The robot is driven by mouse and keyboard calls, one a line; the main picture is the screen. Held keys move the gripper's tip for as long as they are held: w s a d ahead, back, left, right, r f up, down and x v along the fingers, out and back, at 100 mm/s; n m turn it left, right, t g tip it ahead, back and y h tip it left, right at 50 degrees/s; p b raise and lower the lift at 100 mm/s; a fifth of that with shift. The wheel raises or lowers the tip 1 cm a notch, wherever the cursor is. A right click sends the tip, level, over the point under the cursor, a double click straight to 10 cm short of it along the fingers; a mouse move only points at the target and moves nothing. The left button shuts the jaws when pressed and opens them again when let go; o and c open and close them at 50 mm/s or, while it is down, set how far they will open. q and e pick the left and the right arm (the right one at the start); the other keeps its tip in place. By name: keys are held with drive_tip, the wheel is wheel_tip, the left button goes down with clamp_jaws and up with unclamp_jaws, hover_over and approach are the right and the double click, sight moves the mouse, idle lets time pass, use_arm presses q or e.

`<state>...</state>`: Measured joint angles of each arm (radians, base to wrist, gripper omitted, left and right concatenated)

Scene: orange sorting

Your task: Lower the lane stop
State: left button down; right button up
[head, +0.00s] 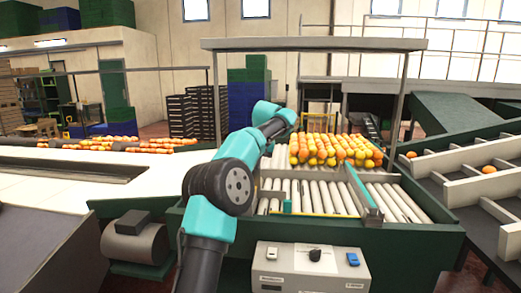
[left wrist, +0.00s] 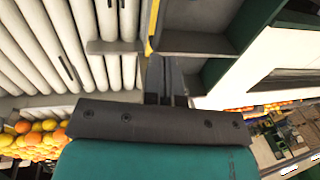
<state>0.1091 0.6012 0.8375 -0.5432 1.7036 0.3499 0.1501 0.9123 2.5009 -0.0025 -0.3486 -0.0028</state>
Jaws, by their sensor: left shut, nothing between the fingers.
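I cannot tell for certain which part is the lane stop. My right gripper is not in view.
Oranges and lemons (head: 335,150) are massed at the back of the rollers (head: 320,196). A teal divider (head: 364,188) splits off the right rollers. A control box (head: 311,268) stands in front. An overhead frame (head: 315,44) spans the bed. The front rollers are clear.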

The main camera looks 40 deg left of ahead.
use_arm(q)
drive_tip(key=shift+w+d+r, duration=0.1)
drive_tip(key=shift+d+r, duration=0.05)
drive_tip(key=shift+r, duration=0.8)
drive_tip(key=shift+w+d+r, duration=0.1)
drive_tip(key=shift+d+r, duration=0.1)
drive_tip(key=shift+r, duration=0.7)
drive_tip(key=shift+d+r, duration=0.15)
drive_tip(key=shift+r, duration=0.8)
